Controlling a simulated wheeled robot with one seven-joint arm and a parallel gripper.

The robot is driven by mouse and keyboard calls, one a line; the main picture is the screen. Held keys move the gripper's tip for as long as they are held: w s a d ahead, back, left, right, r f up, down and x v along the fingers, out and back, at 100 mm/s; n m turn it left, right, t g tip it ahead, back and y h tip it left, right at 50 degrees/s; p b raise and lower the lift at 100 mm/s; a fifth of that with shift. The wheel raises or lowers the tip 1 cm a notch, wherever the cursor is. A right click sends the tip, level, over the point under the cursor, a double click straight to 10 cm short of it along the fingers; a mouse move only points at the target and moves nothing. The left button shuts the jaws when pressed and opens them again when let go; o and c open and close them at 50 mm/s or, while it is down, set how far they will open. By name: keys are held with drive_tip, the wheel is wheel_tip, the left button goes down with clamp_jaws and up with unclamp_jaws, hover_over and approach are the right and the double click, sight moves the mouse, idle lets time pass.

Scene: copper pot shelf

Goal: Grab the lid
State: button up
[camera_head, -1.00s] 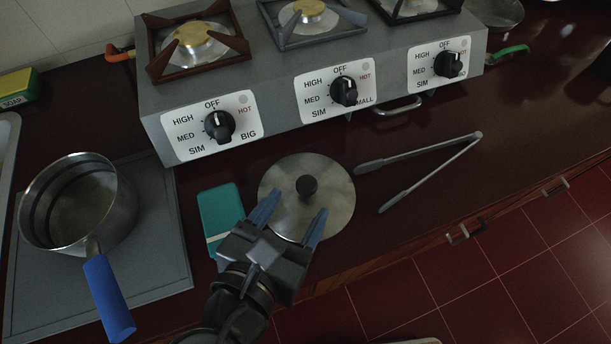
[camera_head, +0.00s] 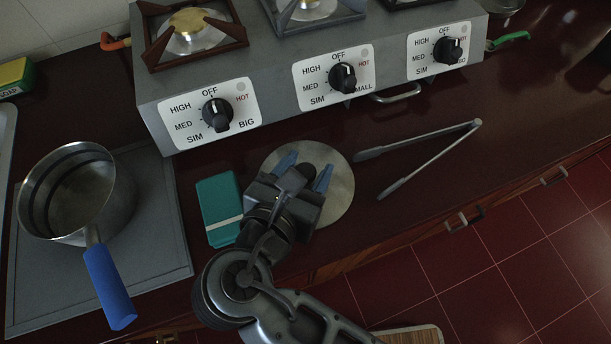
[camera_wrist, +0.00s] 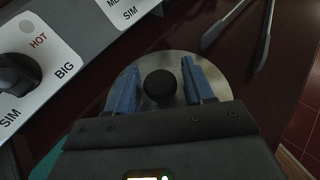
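The lid (camera_head: 339,190) is a round, flat metal disc with a black knob, lying on the dark red counter in front of the stove. My gripper (camera_head: 306,174) is above the lid in the head view, its two blue fingers spread on either side of the knob. In the wrist view my gripper (camera_wrist: 160,88) is open, with the black knob (camera_wrist: 160,86) between the fingers and a gap visible on each side. The lid's metal face (camera_wrist: 150,62) shows behind the fingers. Whether the fingertips are down at knob height is hard to tell.
Metal tongs (camera_head: 425,152) lie right of the lid. A teal box (camera_head: 219,207) lies just left of it. A pot (camera_head: 80,195) with a blue handle sits on a grey board (camera_head: 165,235). The stove (camera_head: 275,113) with knobs stands behind. The counter's front edge is close.

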drive_tip(key=c, duration=0.8)
drive_tip(key=shift+r, duration=0.15)
